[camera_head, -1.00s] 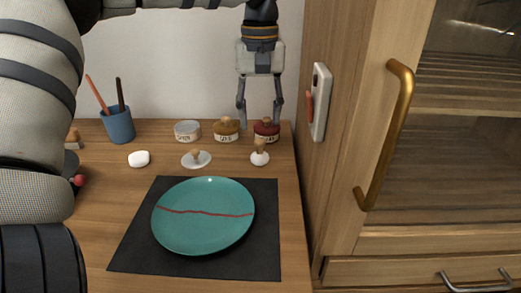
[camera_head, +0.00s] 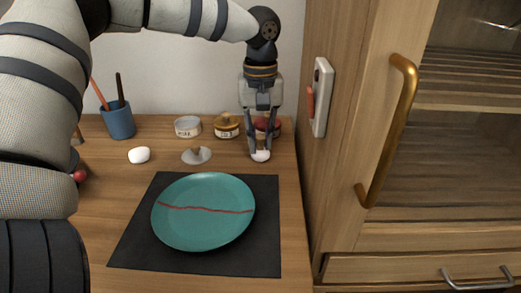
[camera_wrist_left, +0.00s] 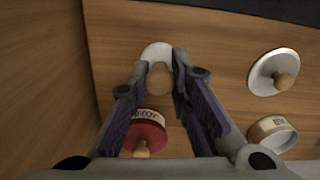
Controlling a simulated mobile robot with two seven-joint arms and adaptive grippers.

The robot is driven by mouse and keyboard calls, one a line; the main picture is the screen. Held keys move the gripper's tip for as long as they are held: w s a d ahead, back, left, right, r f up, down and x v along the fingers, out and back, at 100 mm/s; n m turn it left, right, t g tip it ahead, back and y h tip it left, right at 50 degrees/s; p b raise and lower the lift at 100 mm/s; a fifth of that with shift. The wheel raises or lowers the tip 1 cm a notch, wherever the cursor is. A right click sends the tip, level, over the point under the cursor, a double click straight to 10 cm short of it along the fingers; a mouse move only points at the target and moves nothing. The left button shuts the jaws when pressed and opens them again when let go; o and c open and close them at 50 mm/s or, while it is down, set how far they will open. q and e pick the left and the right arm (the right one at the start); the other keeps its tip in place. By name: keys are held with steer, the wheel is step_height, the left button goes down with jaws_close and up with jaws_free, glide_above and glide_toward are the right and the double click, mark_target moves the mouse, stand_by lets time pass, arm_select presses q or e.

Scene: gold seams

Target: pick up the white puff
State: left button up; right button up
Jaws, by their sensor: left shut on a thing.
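The white puff (camera_head: 261,156) with a wooden knob stands on the table behind the right back corner of the dark mat. My left gripper (camera_head: 259,148) points down over it and is shut on its knob. In the left wrist view the white puff (camera_wrist_left: 156,51) shows beyond its wooden knob, which sits between the fingers of my left gripper (camera_wrist_left: 160,75). The puff appears to be still at table height; I cannot tell if it touches the table. My right gripper is not in view.
A red jar (camera_head: 274,128) stands close behind the gripper, with an ochre jar (camera_head: 226,131) and an open white jar (camera_head: 187,132) to its left. A knobbed lid (camera_head: 196,158) and a white lump (camera_head: 139,155) lie nearby. A teal plate (camera_head: 203,235) rests on the mat (camera_head: 265,255). A cabinet wall (camera_head: 312,185) rises at right.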

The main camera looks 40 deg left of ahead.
mark_target(261, 136)
arm_select(q)
step_height(261, 136, up, 4)
steer(key=shift+w+f, duration=0.1)
steer(key=shift+f, duration=0.15)
steer(key=s+r, duration=0.3)
steer(key=s, duration=0.1)
steer(key=s+r+p, duration=0.1)
steer(key=s+r, duration=0.2)
steer(key=s, duration=0.2)
steer(key=s+r+p, duration=0.1)
steer(key=s+r, duration=0.2)
steer(key=s, duration=0.2)
steer(key=shift+s+r, duration=0.1)
steer(key=shift+r, duration=0.15)
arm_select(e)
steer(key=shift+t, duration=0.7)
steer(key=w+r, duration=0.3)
arm_select(q)
jaws_close()
